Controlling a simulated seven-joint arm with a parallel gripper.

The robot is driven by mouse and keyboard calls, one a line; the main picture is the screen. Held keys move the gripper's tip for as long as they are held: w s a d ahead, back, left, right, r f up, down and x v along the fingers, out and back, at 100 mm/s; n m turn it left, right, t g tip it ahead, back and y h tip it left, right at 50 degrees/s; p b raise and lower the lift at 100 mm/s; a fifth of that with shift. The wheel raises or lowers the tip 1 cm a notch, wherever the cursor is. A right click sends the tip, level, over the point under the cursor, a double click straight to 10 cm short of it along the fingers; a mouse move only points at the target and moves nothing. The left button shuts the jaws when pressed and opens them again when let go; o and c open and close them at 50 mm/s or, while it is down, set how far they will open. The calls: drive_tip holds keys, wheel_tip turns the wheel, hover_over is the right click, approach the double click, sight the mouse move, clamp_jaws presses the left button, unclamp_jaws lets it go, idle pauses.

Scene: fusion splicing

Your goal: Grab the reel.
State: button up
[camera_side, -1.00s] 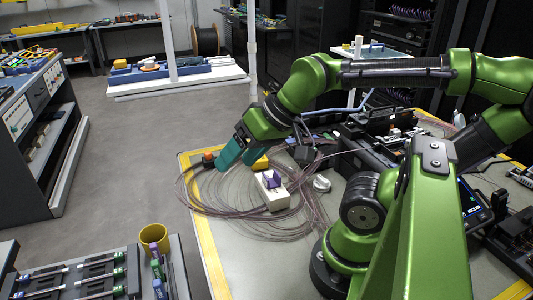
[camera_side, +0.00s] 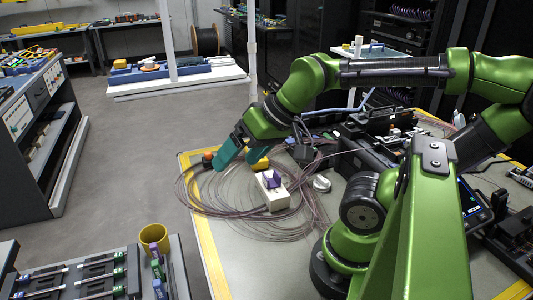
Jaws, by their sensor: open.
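My gripper (camera_side: 236,163) has teal fingers spread apart, with nothing visible between them. It hangs over the far left part of the work table, above loose coils of thin reddish-brown fiber (camera_side: 218,208). A small orange and dark object (camera_side: 208,157) is just left of the left finger. A yellow object (camera_side: 259,164) is beside the right finger and partly hidden by it. I cannot tell for sure which of these is the reel, or whether the fingers touch anything. A large dark cable drum (camera_side: 205,41) stands far back on the floor.
A white block (camera_side: 273,198) with a purple piece (camera_side: 271,180) sits inside the coils. A pale mouse-like object (camera_side: 321,183) lies to its right. Dark equipment fills the table's right side. A yellow cup (camera_side: 154,238) stands on the cart at front left.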

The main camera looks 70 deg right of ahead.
drive_tip(key=w+d+f+m+g+h, duration=0.1)
drive_tip(key=w+d+f+m+g, duration=0.15)
drive_tip(key=d+m, duration=0.65)
drive_tip(key=m+g+h, duration=0.1)
drive_tip(key=m+g, duration=0.4)
drive_tip(key=m, duration=2.5)
hover_over(323, 178)
wheel_tip(323, 178, down, 5)
drive_tip(key=f, duration=1.1)
drive_tip(key=shift+w+a, duration=0.25)
drive_tip(key=shift+s+d+f, duration=0.1)
drive_tip(key=shift+s+f, duration=0.05)
drive_tip(key=shift+f, duration=1.25)
drive_tip(key=shift+s+d+f, duration=0.1)
drive_tip(key=shift+f, duration=1.25)
drive_tip(key=c, duration=1.2)
